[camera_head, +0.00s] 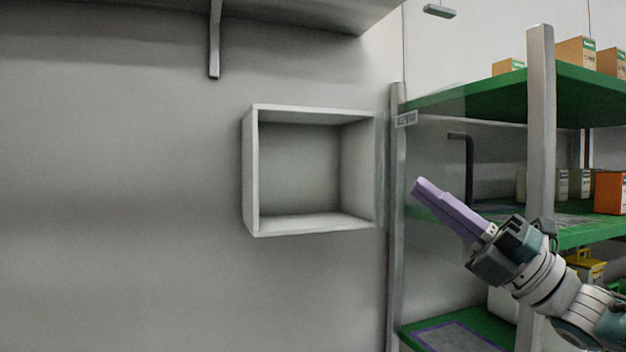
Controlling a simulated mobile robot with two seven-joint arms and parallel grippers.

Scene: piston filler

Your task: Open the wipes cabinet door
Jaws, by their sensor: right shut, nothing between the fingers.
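The wipes cabinet (251,170) is a white open-fronted box on the grey wall, in the middle of the head view. Its inside looks empty, and no door covers its front. A faint clear panel (435,150), which looks like its door, stands out to the right of the box, with a dark bent handle (469,170) at its far right side. My right gripper (418,185) has purple fingers, shut and empty. It points up and left, right of the cabinet and, in the picture, below and left of the handle. My left gripper is out of view.
A rack with green shelves (480,98) and grey posts (541,130) stands at the right, holding boxes (575,52) and an orange box (610,192). A shelf with a bracket (214,45) juts out above the cabinet. The wall left of the cabinet is clear.

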